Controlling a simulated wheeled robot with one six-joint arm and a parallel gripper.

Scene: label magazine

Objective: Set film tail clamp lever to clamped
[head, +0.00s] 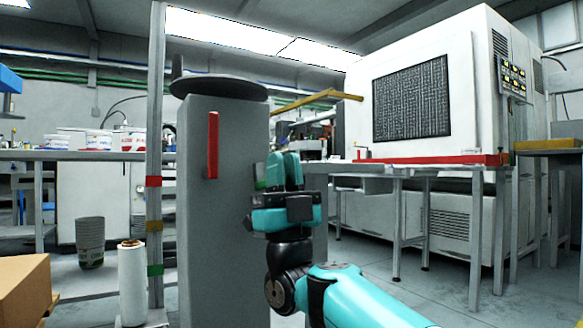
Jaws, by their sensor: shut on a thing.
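My gripper (284,160) is upright beside the right edge of a grey pedestal (215,240) with a dark round plate on top. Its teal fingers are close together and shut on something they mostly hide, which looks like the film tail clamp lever. The lever's shape and position cannot be made out. A small green patch shows just left of the fingers. A red upright bar (213,145) is on the pedestal's front, apart from my gripper; I cannot tell its role.
A post (155,120) with red, yellow and green bands stands left of the pedestal. A white film roll (132,280), stacked grey cups (90,240) and a cardboard box (22,285) are at lower left. A large white machine (430,60) and a metal table are at right.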

